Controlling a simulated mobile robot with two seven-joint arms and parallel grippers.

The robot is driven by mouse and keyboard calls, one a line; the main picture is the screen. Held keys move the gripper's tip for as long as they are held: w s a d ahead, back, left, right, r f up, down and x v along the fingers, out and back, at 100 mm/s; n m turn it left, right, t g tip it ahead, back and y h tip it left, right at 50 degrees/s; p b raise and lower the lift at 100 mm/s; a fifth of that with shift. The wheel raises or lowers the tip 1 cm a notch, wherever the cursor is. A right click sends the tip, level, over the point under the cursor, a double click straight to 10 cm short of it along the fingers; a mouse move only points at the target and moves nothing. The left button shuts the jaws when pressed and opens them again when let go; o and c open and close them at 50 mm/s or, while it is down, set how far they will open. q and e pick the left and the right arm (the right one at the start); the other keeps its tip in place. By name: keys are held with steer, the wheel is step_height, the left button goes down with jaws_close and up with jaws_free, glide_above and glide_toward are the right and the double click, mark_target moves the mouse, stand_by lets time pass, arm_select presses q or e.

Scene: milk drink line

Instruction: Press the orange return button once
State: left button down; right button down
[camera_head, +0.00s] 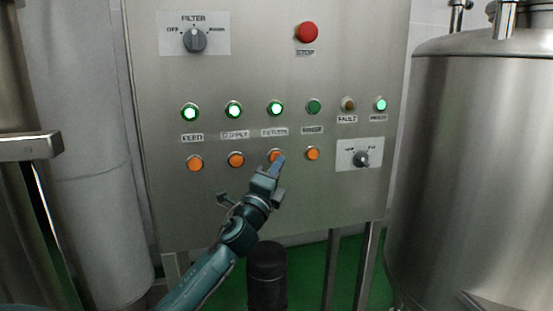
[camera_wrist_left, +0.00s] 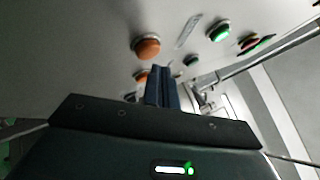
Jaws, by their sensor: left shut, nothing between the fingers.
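The orange return button (camera_head: 274,154) is the third orange button along the lower row of the steel panel, under the RETURN label and a lit green button. My left gripper (camera_head: 280,160) is shut and empty, its fingertips pointing up at the panel and covering the lower right part of that button. I cannot tell whether the tips touch it. In the left wrist view the shut fingers (camera_wrist_left: 161,70) stand before the panel, with one orange button (camera_wrist_left: 147,46) beyond them and another partly hidden behind them. My right gripper is not in view.
Other orange buttons (camera_head: 236,160) flank it closely, with another (camera_head: 312,153) on the right. Above are green lamps (camera_head: 233,110) and a red stop button (camera_head: 307,32). Knobs (camera_head: 361,159) are on the panel. A steel tank (camera_head: 475,160) stands right.

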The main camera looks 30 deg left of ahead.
arm_select(q)
steer(key=shift+a, duration=0.1)
stand_by(0.6)
steer(key=shift+w+a, duration=0.25)
steer(key=shift+w, duration=0.05)
steer(key=shift+w+a, duration=0.3)
steer(key=shift+a, duration=0.05)
stand_by(0.6)
stand_by(0.4)
steer(key=shift+s+d, duration=0.6)
steer(key=shift+d, duration=0.05)
steer(key=s+d+p, duration=0.1)
steer(key=s+d, duration=0.2)
steer(key=d, duration=0.1)
steer(key=shift+s, duration=0.15)
stand_by(0.9)
